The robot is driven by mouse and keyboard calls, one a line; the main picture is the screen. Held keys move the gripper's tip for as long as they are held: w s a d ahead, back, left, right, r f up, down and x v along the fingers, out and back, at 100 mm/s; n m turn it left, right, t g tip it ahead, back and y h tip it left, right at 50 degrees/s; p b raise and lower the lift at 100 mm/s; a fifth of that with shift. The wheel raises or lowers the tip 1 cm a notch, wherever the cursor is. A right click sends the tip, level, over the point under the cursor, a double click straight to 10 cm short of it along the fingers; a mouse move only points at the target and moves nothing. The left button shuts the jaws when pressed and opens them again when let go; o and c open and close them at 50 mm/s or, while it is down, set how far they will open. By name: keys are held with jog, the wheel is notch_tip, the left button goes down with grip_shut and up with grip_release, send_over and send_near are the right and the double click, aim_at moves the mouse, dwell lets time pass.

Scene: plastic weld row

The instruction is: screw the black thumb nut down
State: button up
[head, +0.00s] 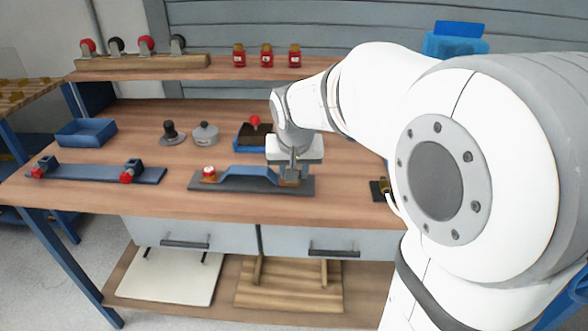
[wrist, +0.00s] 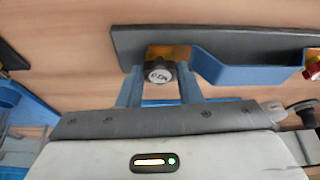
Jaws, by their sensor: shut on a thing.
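The black thumb nut (wrist: 158,71), with a pale marked cap, sits at a yellow block on the dark base plate (wrist: 215,39). My gripper (wrist: 160,82) has one blue finger on each side of the nut and is shut on it. In the head view my gripper (head: 291,176) points down at the right end of the plate (head: 240,187) and hides the nut. A blue raised bracket (head: 252,173) runs along the plate. A red thumb nut (head: 209,170) with a pale cap is at its left end. How far down the black nut sits cannot be told.
A long blue-grey plate (head: 95,174) with red-knobbed clamps lies at left. Behind are a blue tray (head: 86,132), a black-knobbed piece (head: 172,133), a grey lidded pot (head: 205,133) and a dark block in a blue tray (head: 250,137). Red jars (head: 266,55) stand on the shelf.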

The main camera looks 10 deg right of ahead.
jog(key=m+h+b, duration=0.1)
jog(key=m, duration=0.1)
jog(key=m+b, duration=0.1)
jog(key=m, duration=0.1)
jog(key=shift+w+a+m+g+h, duration=0.15)
jog(key=shift+m+g+h, duration=0.15)
jog(key=shift+h, duration=0.1)
jog(key=m+g+h, duration=0.1)
jog(key=m, duration=0.4)
jog(key=shift+w+b, duration=0.15)
jog(key=shift+b, duration=0.2)
jog(key=o, duration=0.5)
jog(key=shift+m+g, duration=0.3)
jog(key=o, duration=0.6)
jog(key=shift+c, duration=0.2)
jog(key=shift+o, duration=0.5)
jog(key=o, duration=0.3)
notch_tip(320, 180, up, 7)
jog(key=p, duration=0.5)
